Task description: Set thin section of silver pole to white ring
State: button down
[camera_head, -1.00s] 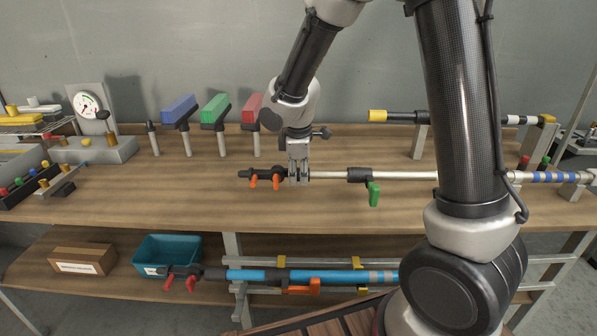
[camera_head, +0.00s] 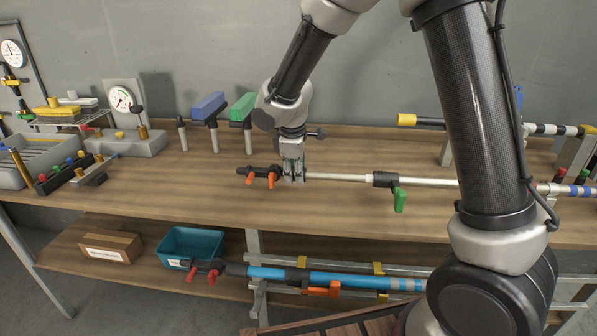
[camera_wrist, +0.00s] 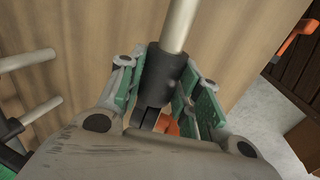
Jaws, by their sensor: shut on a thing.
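The silver pole (camera_head: 340,177) lies level above the table, running left to right. Its left end has a black handle with two orange levers (camera_head: 260,177). A black clamp with a green lever (camera_head: 399,200) sits farther right on it. My gripper (camera_head: 293,178) is shut on the pole just right of the orange levers. In the wrist view the fingers (camera_wrist: 165,95) close around its black collar (camera_wrist: 165,75), with the silver tube (camera_wrist: 177,25) beyond. Blue and pale bands (camera_head: 565,190) show at the right end. My arm hides part of the pole, and I cannot tell which band is the white ring.
A blue pole (camera_head: 350,279) lies below the tabletop near a teal bin (camera_head: 190,245) and cardboard box (camera_head: 112,247). A gauge block (camera_head: 122,120) stands left. The table left of the handle is fairly clear.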

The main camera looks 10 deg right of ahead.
jog(key=c, duration=1)
grip_release()
jog(key=v, duration=1.2)
jog(key=s+d+r+m, duration=0.2)
jog(key=s+d+m, duration=0.2)
jog(key=s+d, duration=0.4)
jog(key=s+d+r+m+t, duration=0.1)
jog(key=s+d+m, duration=0.4)
jog(key=s+d, duration=0.3)
jog(key=s+d+r+m+y, duration=0.1)
jog(key=s+d+r+m, duration=0.1)
jog(key=s+d+m, duration=0.3)
jog(key=shift+s+d+r+t, duration=0.1)
jog(key=shift+s+d, duration=0.4)
jog(key=shift+s, duration=0.3)
jog(key=shift+s+d+r+t, duration=0.1)
jog(key=shift+s+d, duration=0.4)
jog(key=shift+s, duration=0.3)
jog(key=shift+s+d+r+t, duration=0.1)
jog(key=shift+s+d, duration=0.4)
jog(key=shift+s, duration=0.3)
